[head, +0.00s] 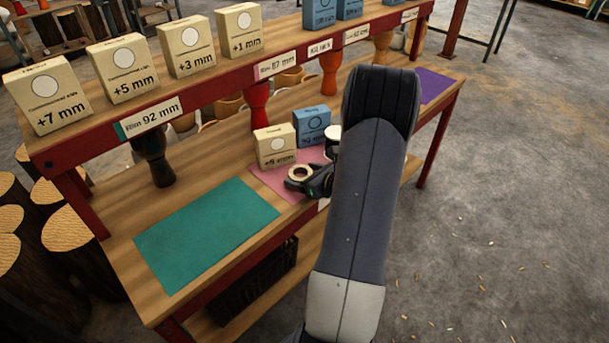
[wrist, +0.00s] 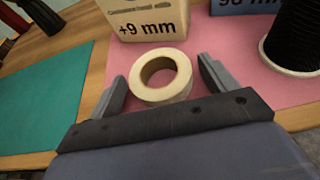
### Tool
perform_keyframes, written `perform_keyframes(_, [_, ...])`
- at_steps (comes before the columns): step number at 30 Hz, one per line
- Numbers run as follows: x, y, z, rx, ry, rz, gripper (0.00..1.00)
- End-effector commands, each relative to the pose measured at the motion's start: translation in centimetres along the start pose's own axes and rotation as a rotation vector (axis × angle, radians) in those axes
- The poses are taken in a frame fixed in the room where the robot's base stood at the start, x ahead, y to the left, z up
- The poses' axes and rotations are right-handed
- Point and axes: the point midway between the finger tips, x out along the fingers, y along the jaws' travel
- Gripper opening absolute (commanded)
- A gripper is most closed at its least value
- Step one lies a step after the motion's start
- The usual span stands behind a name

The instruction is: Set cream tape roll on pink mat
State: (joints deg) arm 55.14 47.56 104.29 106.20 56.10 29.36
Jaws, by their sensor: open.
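The cream tape roll (wrist: 180,85) lies flat on the pink mat (wrist: 290,112), at the mat's left part, in the wrist view. It also shows in the head view (head: 290,173) above the pink mat (head: 268,181). My gripper (wrist: 162,82) is open, with one finger on each side of the roll. Gaps show between the fingers and the roll in the wrist view. In the head view my gripper (head: 308,181) is low at the mat's front edge, and my arm hides the mat's right part.
A cream "+9 mm" box (head: 276,146) and a blue box (head: 311,124) stand behind the roll. A dark ribbed cylinder (wrist: 292,38) stands to the right. The teal mat (head: 207,233) at left is bare. The upper shelf (head: 215,77) holds several boxes.

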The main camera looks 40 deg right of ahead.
Motion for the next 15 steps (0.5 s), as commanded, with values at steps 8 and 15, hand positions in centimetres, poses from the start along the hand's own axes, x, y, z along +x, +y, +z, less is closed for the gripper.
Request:
perform_keyframes(8, [-0.9, -0.1, 0.4, 0.001, -0.001, -0.004, 0.80])
perform_keyframes(15, [-6.1, -0.2, 0.3, 0.001, 0.000, -0.007, 0.80])
